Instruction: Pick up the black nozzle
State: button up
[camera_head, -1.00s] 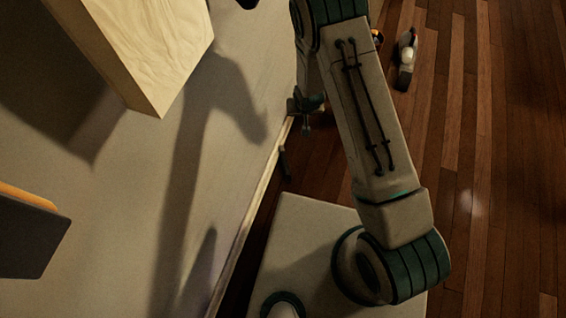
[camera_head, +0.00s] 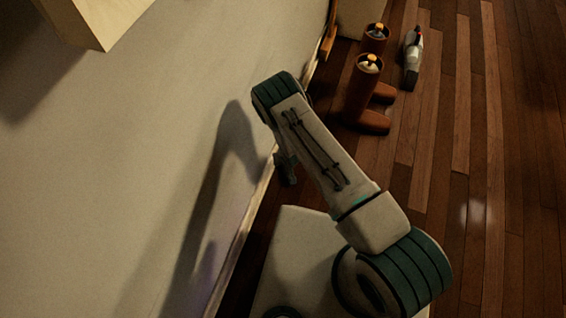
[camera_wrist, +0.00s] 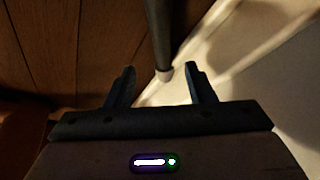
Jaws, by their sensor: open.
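The black nozzle (camera_wrist: 158,30) appears in the wrist view as a long dark tube coming down from the top edge. Its pale grey end lies between the fingertips of my gripper (camera_wrist: 160,68). The fingers are spread on either side of it, with gaps at both sides. I cannot tell how far beyond the fingertips it is. In the head view my arm reaches down beside the wall, and a dark shape (camera_head: 286,168) shows at the baseboard below its bend. I cannot tell there whether it is the gripper or the nozzle.
A pale wall (camera_head: 130,180) with a baseboard runs along the left. A wooden box-like piece (camera_head: 95,20) juts out at top left. Brown boot-like shapes (camera_head: 358,92) stand on the wooden floor past my arm, with a grey handheld device (camera_head: 412,58) beside them. Floor at right is clear.

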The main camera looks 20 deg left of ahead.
jog(key=shift+b+x, duration=1.7)
jog(key=shift+x, duration=1.45)
jog(key=shift+s+a, duration=0.1)
jog(key=shift+a, duration=0.05)
grip_shut()
